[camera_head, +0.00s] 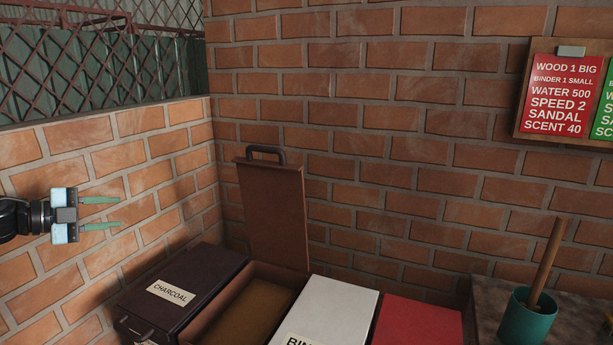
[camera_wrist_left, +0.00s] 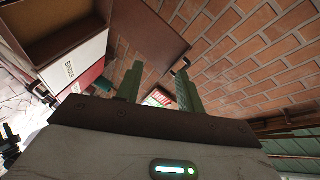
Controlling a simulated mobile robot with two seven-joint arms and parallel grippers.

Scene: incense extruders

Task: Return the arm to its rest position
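My left gripper (camera_head: 118,212) comes in from the left edge in the head view, in front of the brick wall and above the bins. Its two green fingers are apart with nothing between them. In the left wrist view the fingers (camera_wrist_left: 160,95) are also spread and empty, with the open bin's raised brown lid (camera_wrist_left: 143,30) behind them.
A dark charcoal bin (camera_head: 190,283) is closed. Beside it an open bin has its brown lid (camera_head: 272,215) standing up. A white bin (camera_head: 325,305), a red bin (camera_head: 418,322) and a teal cup (camera_head: 527,320) with a wooden stick stand to the right. A recipe board (camera_head: 563,93) hangs on the wall.

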